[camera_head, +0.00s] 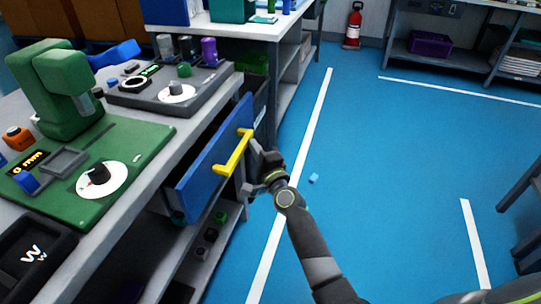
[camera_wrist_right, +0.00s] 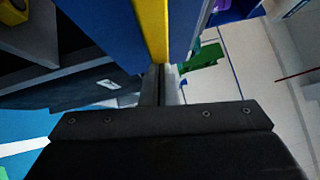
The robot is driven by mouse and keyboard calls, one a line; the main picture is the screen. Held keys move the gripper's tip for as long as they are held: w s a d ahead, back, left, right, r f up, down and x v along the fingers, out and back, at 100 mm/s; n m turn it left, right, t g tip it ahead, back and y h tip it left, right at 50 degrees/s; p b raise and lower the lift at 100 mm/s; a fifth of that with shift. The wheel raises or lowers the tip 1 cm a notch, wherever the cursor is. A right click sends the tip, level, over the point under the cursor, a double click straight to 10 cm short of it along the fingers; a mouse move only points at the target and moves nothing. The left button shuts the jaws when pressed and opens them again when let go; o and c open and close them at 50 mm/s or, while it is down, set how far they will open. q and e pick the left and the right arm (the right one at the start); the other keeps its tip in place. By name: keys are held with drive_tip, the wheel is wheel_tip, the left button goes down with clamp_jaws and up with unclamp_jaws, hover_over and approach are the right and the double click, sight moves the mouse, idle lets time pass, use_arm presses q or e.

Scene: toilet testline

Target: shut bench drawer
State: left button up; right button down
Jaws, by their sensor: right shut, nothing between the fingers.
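The bench drawer (camera_head: 206,165) has a blue front and stands pulled out from the bench in the head view. Its yellow handle (camera_head: 233,153) is on the front face. My right gripper (camera_head: 254,158) is shut and empty, just right of the handle and close to the drawer front. In the right wrist view the yellow handle (camera_wrist_right: 153,28) and the blue drawer front (camera_wrist_right: 105,30) are right ahead of the shut fingers (camera_wrist_right: 161,85). I cannot tell whether the fingers touch the handle. My left gripper is not in view.
The bench top (camera_head: 150,140) holds a green test stand (camera_head: 75,95) and a grey device panel (camera_head: 170,88). A lower shelf (camera_head: 205,250) under the drawer holds small blocks.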

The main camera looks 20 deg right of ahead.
sight(234, 138)
drive_tip(key=w+a, duration=0.1)
drive_tip(key=a, duration=0.1)
drive_tip(key=w+a, duration=0.1)
drive_tip(key=shift+w+a+b, duration=0.3)
drive_tip(key=shift+w+a, duration=0.05)
drive_tip(key=shift+a, duration=0.05)
drive_tip(key=shift+w+a, duration=0.1)
drive_tip(key=shift+a, duration=0.05)
drive_tip(key=shift+r, duration=0.15)
drive_tip(key=shift+a, duration=0.1)
